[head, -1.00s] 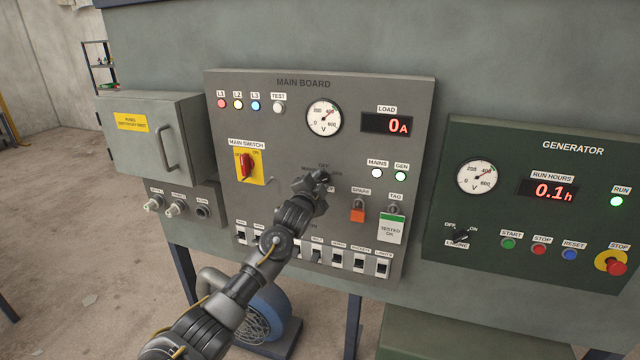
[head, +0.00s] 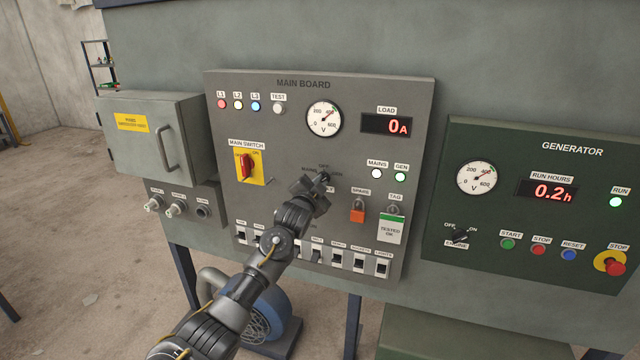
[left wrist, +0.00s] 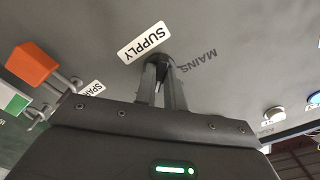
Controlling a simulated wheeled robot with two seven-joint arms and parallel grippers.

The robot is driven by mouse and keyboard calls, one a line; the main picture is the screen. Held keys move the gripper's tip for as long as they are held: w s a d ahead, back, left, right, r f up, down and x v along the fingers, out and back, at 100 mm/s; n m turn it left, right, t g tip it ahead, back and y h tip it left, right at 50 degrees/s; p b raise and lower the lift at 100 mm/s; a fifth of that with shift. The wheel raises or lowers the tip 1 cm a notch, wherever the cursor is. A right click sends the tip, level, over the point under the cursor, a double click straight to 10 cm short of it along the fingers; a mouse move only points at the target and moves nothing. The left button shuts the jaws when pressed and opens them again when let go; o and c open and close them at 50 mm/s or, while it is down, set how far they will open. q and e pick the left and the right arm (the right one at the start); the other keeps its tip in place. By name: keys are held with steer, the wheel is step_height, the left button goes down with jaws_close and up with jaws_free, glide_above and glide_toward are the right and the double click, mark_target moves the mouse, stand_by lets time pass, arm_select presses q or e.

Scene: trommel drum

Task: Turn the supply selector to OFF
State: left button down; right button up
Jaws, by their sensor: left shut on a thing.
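The supply selector (head: 325,176) is a small dark knob in the lower middle of the grey main board (head: 290,105). OFF is printed above it, with MAINS to its left. My left gripper (head: 321,183) is at the selector, shut on it, and covers most of it in the head view. In the left wrist view my left fingers (left wrist: 161,88) are close together around the dark knob, beside the SUPPLY label (left wrist: 145,40). The knob's pointer is too hidden to read. My right gripper is not in view.
A red main switch (head: 245,166) is up and left of the gripper. An orange padlock (head: 357,212) hangs close on the right, beside a TESTED OK tag (head: 391,229). A row of breakers (head: 337,257) runs below. The green generator panel (head: 520,215) stands further right.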

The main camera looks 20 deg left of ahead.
arm_select(q)
steer(key=n+p, duration=0.1)
steer(key=n, duration=0.7)
steer(key=shift+n, duration=0.4)
stand_by(0.4)
steer(key=c, duration=1.5)
jaws_free()
steer(key=shift+s, duration=0.15)
